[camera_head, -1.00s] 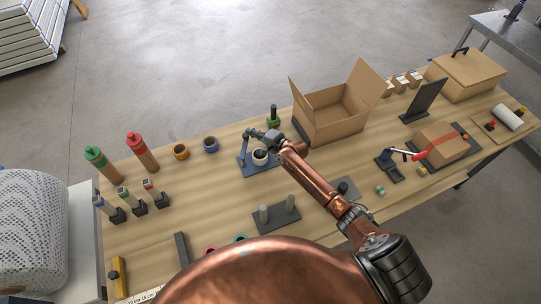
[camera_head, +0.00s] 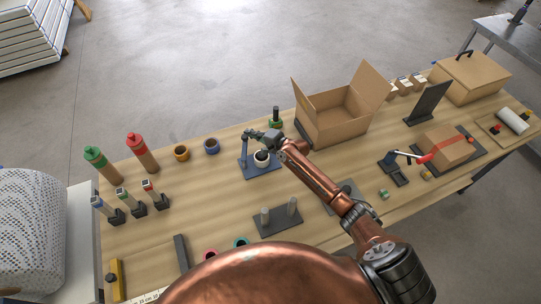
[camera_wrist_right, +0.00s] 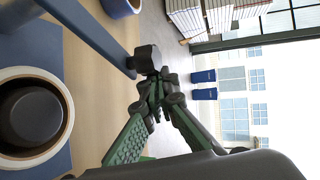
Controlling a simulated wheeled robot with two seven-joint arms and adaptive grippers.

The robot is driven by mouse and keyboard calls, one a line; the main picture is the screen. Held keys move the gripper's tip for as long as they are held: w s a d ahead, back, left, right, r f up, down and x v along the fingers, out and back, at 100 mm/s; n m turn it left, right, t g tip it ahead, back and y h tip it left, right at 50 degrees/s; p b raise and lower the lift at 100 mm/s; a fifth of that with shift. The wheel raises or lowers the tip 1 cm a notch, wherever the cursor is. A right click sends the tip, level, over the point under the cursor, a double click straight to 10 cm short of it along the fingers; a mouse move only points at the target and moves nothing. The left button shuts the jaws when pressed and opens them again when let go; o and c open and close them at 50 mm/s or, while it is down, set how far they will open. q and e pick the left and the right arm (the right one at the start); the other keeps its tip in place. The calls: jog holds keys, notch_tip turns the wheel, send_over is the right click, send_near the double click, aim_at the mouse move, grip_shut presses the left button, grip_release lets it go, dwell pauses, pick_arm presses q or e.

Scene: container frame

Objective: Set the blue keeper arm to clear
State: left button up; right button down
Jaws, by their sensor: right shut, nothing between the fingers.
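The blue keeper stand has a flat blue base (camera_head: 266,171) with an upright blue arm (camera_head: 243,153) at its left side. A white-rimmed roll with a dark core (camera_head: 262,158) sits on the base. In the right wrist view the blue arm (camera_wrist_right: 95,32) runs to a dark knob (camera_wrist_right: 145,60), and the roll (camera_wrist_right: 68,120) is at the left. My right gripper (camera_head: 249,134) is above the base, at the top of the blue arm. Its fingers (camera_wrist_right: 157,84) are shut and empty, close beside the knob; I cannot tell whether they touch it. My left gripper is out of view.
An open cardboard box (camera_head: 338,117) stands to the right of the stand. A green-based dark post (camera_head: 276,118) is just behind. Blue (camera_head: 211,147) and orange (camera_head: 181,153) rings lie to the left. A grey block with two pegs (camera_head: 278,220) is in front.

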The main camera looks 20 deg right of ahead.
jog(key=shift+a, duration=0.1)
dwell(0.7)
jog(key=v, duration=1)
jog(key=shift+s+r, duration=0.1)
jog(key=shift+s, duration=0.2)
jog(key=shift+v, duration=0.8)
jog(key=shift+w+d, duration=0.15)
jog(key=shift+d, duration=0.1)
